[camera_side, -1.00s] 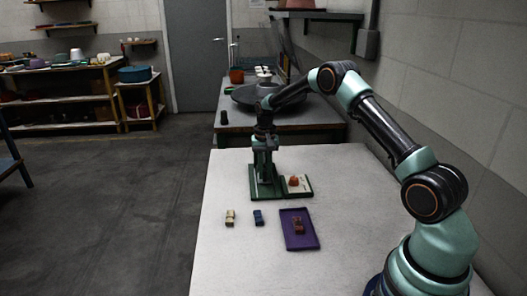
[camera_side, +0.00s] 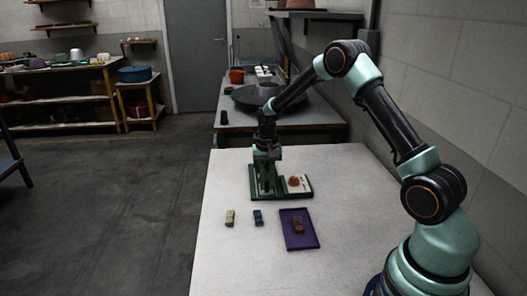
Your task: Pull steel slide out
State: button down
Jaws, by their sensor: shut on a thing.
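My gripper (camera_side: 267,182) points straight down over the left part of a dark green press base (camera_side: 286,197) on the white table. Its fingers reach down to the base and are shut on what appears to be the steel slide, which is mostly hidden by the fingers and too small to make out. On the right part of the base is a white plate (camera_side: 304,188) with a small orange-red piece (camera_side: 294,181) on it, just right of my gripper.
A purple tray (camera_side: 312,241) holding a brown-red piece (camera_side: 298,226) lies in front of the base. A blue piece (camera_side: 258,217) and a tan piece (camera_side: 230,217) stand left of it. The white table (camera_side: 250,270) is clear towards the front. A second bench (camera_side: 300,127) stands behind.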

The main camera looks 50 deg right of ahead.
jog(key=shift+s+a, duration=0.75)
jog(key=shift+a, duration=0.05)
jog(key=c, duration=0.8)
grip_release()
jog(key=shift+c, duration=0.2)
jog(key=shift+r, duration=0.1)
notch_tip(320, 180, up, 12)
